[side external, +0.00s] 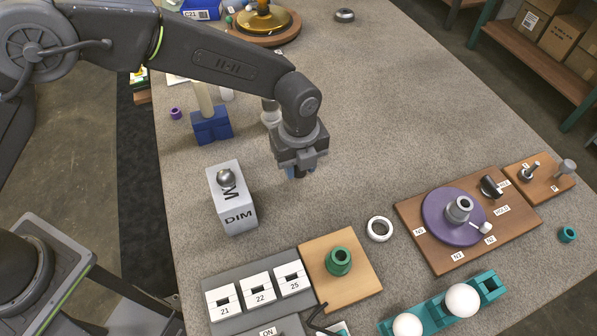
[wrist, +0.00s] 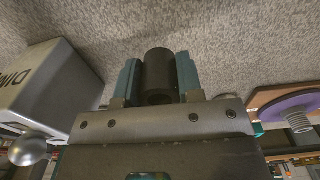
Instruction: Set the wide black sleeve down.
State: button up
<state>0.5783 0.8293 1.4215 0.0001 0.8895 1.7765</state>
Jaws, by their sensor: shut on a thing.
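The wide black sleeve (wrist: 159,75) is a dark hollow cylinder held between the two blue-grey fingers of my gripper (wrist: 158,84) in the wrist view. In the side view, my gripper (side external: 297,172) points down over bare grey table, right of the grey DIM block. The sleeve is mostly hidden there behind the fingers, with a dark bit showing below the gripper body. I cannot tell how far its lower end is from the table.
The DIM block (side external: 231,204) carries a metal ball. A blue stand (side external: 211,124) is behind it. A white ring (side external: 379,229), a wooden board (side external: 352,277) with a green ring, and a purple disc (side external: 440,226) lie nearer the front. Bare table (side external: 390,120) extends right of my gripper.

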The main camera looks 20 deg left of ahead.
aim_at(298, 182)
jog(key=shift+f, duration=1.75)
jog(key=shift+f, duration=0.1)
jog(key=o, duration=0.9)
notch_tip(298, 182, up, 12)
jog(key=shift+r, duration=0.1)
jog(key=shift+a+r, duration=0.1)
